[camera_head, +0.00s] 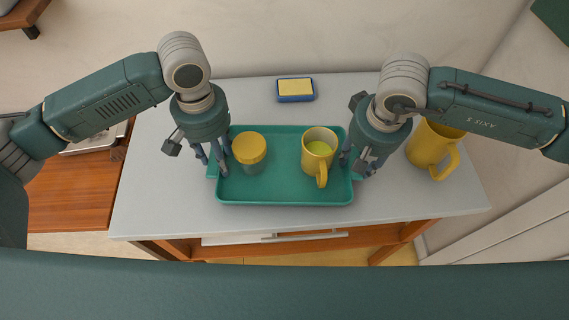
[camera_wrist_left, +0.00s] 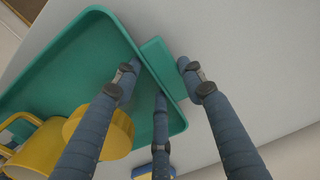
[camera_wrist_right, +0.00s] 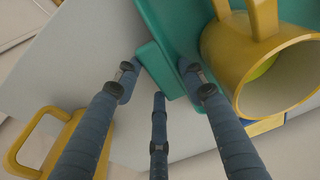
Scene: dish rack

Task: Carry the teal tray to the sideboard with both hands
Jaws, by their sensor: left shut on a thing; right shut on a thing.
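The teal tray (camera_head: 283,185) lies level at the grey-topped cabinet; I cannot tell whether it touches the top. On it stand a yellow-lidded jar (camera_head: 250,148) at left and a yellow mug (camera_head: 319,158) with yellow-green contents at right, both upright. My left gripper (camera_head: 212,164) is shut on the tray's left handle, which shows between its fingers in the left wrist view (camera_wrist_left: 157,58). My right gripper (camera_head: 355,163) is shut on the right handle, which shows in the right wrist view (camera_wrist_right: 153,62). My fingers partly hide both handles in the head view.
The grey cabinet top (camera_head: 160,205) has bare room left and in front of the tray. A yellow pitcher-like vessel (camera_head: 430,150) stands to the right, close to my right arm. A blue box with a yellow top (camera_head: 296,90) lies behind. Lower wooden furniture (camera_head: 70,190) stands at left.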

